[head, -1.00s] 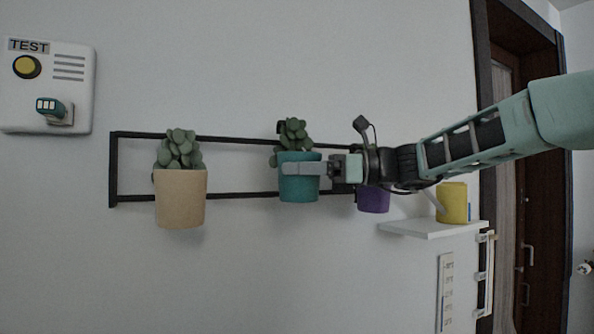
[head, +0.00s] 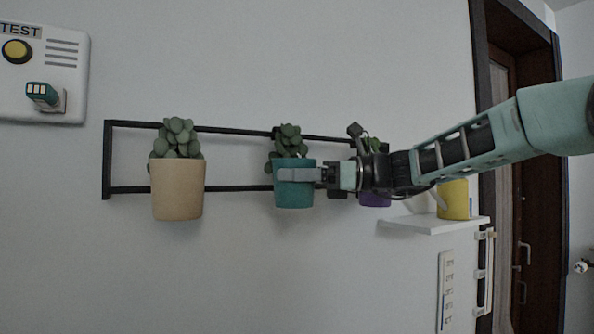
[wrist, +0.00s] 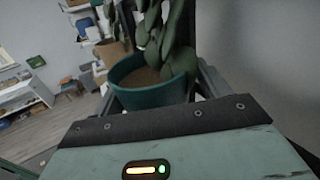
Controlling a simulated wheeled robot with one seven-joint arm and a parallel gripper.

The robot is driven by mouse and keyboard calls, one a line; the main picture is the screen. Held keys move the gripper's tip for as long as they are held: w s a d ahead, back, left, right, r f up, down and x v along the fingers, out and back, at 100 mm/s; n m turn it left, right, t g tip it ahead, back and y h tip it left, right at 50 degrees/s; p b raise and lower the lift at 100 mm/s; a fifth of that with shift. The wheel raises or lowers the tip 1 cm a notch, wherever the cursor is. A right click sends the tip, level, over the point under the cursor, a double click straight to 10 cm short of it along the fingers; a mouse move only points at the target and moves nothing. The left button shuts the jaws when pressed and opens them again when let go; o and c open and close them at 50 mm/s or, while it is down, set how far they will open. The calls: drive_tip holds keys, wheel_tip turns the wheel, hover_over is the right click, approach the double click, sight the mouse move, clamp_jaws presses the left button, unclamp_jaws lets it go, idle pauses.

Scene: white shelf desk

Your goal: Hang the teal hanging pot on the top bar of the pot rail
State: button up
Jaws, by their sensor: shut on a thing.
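The teal hanging pot (head: 294,195), with a green succulent in it, is upright in front of the black pot rail (head: 237,189) in the head view. My gripper (head: 300,175) is shut on the pot from the right, with a finger along its near side. The pot also shows close up in the wrist view (wrist: 150,97). The rail's top bar (head: 235,130) runs behind the succulent. I cannot tell whether the pot's hook touches that bar, as the plant hides it.
A beige pot (head: 178,190) with a succulent hangs on the rail to the left. A purple pot (head: 375,200) is partly hidden behind my gripper. A yellow watering can (head: 453,200) stands on a small white shelf (head: 430,223) at right. A test panel (head: 45,75) is on the wall.

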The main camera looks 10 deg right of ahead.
drive_tip(key=o, duration=1.3)
drive_tip(key=shift+o, duration=0.2)
drive_tip(key=shift+d+f, duration=0.1)
drive_tip(key=shift+d, duration=0.05)
